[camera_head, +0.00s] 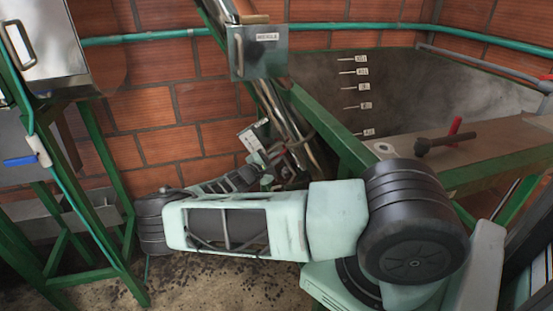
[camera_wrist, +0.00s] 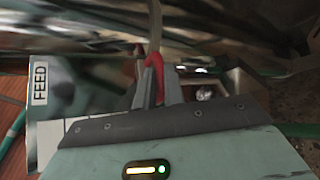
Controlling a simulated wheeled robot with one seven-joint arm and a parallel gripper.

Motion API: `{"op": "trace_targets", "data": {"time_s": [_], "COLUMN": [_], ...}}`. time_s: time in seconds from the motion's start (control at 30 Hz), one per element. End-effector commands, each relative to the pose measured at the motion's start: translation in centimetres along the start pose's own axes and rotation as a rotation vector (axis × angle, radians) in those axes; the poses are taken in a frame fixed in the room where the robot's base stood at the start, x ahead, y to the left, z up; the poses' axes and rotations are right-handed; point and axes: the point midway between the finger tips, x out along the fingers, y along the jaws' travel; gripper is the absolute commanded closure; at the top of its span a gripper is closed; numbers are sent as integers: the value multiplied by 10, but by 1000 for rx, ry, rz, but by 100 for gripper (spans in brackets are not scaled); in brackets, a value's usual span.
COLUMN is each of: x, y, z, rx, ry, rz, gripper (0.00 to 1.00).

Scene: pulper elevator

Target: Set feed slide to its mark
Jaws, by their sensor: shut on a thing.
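A pale metal plate with a FEED label (camera_wrist: 40,84) stands at the left of the wrist view. In the head view, a small labelled plate (camera_head: 250,136) stands beside the end of my arm, its writing too small to read. My gripper (camera_wrist: 157,78) is shut on a red handle (camera_wrist: 155,60), whose curved top shows between and above the fingers. In the head view my gripper (camera_head: 272,166) is small and partly hidden among pipes and arm parts. The slide's own edge and its mark cannot be made out.
Shiny metal pipes (camera_head: 284,112) and a green frame (camera_head: 325,130) stand close to my gripper. A labelled metal plate with a handle (camera_head: 262,50) hangs above. A grey tank (camera_head: 450,95) with several small tags is at right.

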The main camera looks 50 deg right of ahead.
Motion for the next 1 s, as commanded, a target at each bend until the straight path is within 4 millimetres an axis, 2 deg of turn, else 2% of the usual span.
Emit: {"op": "trace_targets", "data": {"time_s": [0.03, 0.2, 0.5, 0.53, 0.6, 0.87, 1.0], "x": [-3, -8, -9, -9, -9, -9, -18], "y": [11, 32, 33, 33, 33, 32, 32], "z": [7, 22, 23, 23, 23, 23, 21], "rx": [5, 5, 2, 2, 2, 2, 4], "ry": [-1, -2, -3, -3, -3, -2, 0], "rz": [3, 4, 4, 4, 4, 3, 3], "gripper": [100, 100, 100, 81, 67, 67, 67]}}
